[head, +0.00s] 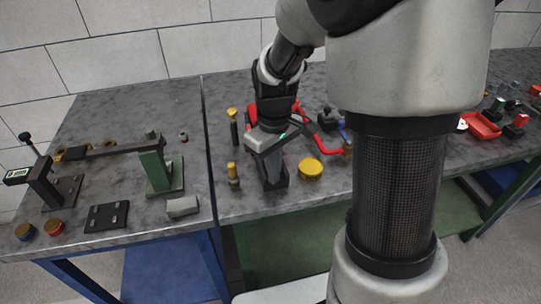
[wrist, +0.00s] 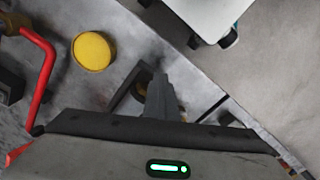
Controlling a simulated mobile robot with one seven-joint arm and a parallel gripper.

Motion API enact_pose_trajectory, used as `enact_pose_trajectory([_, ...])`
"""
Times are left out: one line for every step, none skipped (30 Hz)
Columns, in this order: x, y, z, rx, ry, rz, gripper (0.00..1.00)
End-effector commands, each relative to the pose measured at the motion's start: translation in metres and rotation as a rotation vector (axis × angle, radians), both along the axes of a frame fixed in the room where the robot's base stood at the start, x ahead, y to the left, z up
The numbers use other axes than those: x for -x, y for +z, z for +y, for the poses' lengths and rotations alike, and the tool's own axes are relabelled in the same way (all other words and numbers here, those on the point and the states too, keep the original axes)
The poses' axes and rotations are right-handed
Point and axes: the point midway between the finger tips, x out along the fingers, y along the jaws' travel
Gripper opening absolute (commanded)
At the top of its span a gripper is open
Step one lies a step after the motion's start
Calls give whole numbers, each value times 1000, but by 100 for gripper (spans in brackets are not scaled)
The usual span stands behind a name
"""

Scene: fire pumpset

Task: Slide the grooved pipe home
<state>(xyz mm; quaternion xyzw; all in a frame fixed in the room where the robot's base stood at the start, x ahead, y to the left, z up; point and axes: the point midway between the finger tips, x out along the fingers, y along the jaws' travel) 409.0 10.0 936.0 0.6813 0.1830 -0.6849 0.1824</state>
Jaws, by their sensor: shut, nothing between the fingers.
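My gripper (head: 272,180) is low over the middle workbench in the head view. In the wrist view its grey fingers (wrist: 160,95) are together with nothing held. A dark angular piece (wrist: 126,84) is beside the fingers; I cannot tell whether they touch. A red bent pipe (head: 322,146) lies just right of my gripper in the head view, and a red pipe shows at the left of the wrist view (wrist: 42,65). I cannot tell which piece is the grooved pipe. My gripper and wrist hide part of the bench behind them.
A round yellow disc (head: 310,168) is right of my gripper. A green stand (head: 160,170) and a grey block (head: 182,207) are on the left bench. Red trays (head: 480,125) are far right. The front bench edge is close.

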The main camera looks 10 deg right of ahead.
Motion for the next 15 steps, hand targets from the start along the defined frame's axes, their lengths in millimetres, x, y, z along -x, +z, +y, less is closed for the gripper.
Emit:
enact_pose_trajectory([-5, 2, 5, -7, 4, -16, 0])
enact_pose_trajectory([-5, 2, 6, -7, 4, -17, 0])
enact_pose_trajectory([-4, 2, 6, -7, 4, -17, 0])
enact_pose_trajectory([-4, 2, 6, -8, 5, -17, 0])
enact_pose_trajectory([-3, 2, 6, -7, 5, -18, 0])
enact_pose_trajectory([-2, 2, 6, -7, 5, -18, 0])
enact_pose_trajectory([-1, 2, 6, -7, 5, -18, 0])
enact_pose_trajectory([0, 2, 6, -8, 5, -17, 0])
enact_pose_trajectory([2, 2, 6, -7, 6, -17, 0])
enact_pose_trajectory([3, 2, 6, -7, 6, -17, 0])
enact_pose_trajectory([4, 2, 6, -8, 6, -15, 0])
enact_pose_trajectory([6, 2, 6, -7, 6, -14, 0])
enact_pose_trajectory([7, 2, 5, -7, 5, -13, 0])
enact_pose_trajectory([8, 2, 5, -6, 5, -13, 0])
enact_pose_trajectory([9, 2, 5, -7, 5, -11, 0])
